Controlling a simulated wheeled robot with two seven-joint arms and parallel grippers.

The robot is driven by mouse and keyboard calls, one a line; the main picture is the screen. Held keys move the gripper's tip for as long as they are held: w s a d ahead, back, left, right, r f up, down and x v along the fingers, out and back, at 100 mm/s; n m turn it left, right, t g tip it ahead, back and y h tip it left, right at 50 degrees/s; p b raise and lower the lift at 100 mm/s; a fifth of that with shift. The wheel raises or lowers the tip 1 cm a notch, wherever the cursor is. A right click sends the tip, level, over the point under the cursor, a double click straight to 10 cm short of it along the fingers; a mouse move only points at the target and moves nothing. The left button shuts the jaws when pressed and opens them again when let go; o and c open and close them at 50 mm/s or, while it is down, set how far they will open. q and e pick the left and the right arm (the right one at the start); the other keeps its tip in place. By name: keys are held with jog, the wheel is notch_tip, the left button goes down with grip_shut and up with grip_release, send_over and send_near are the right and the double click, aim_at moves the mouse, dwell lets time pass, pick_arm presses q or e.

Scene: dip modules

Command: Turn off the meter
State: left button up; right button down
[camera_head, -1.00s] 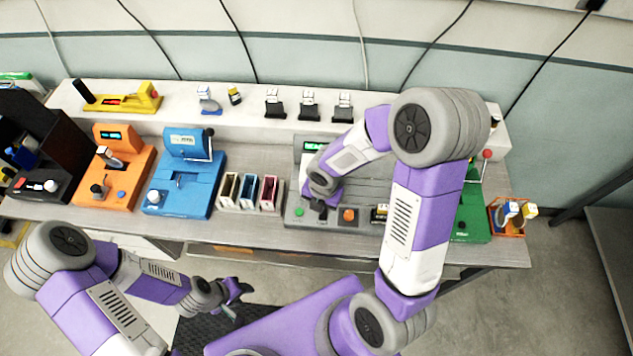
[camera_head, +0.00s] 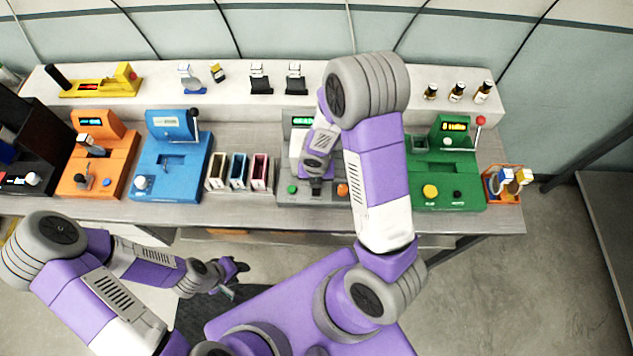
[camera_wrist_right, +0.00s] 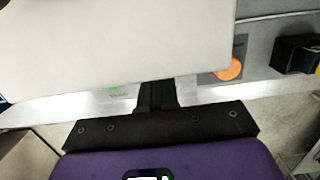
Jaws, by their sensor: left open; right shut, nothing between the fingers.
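The grey machine (camera_head: 286,172) stands on the bench with a lit green display (camera_head: 303,121), a green button (camera_head: 292,189) and an orange button (camera_head: 343,189). I cannot tell for sure that it is the meter. My right gripper (camera_head: 316,187) is shut and empty over its front, between the two buttons. My right arm hides its right side. In the right wrist view, the shut fingers (camera_wrist_right: 156,96) reach below a large pale panel (camera_wrist_right: 120,45), with the orange button (camera_wrist_right: 230,70) to their right. My left gripper (camera_head: 236,277) is open and empty, in front of the bench.
A blue machine (camera_head: 175,165), an orange machine (camera_head: 108,165) and a black machine (camera_head: 30,150) stand to the left. A green machine (camera_head: 446,185) stands to the right. Slotted holders (camera_head: 238,172) sit beside the grey machine. A white shelf (camera_head: 225,105) runs behind.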

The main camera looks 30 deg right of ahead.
pick_arm(q)
jog(key=shift+f, duration=0.15)
pick_arm(e)
jog(key=shift+w+f, duration=0.1)
jog(key=shift+f, duration=0.5)
jog(key=shift+f, duration=0.1)
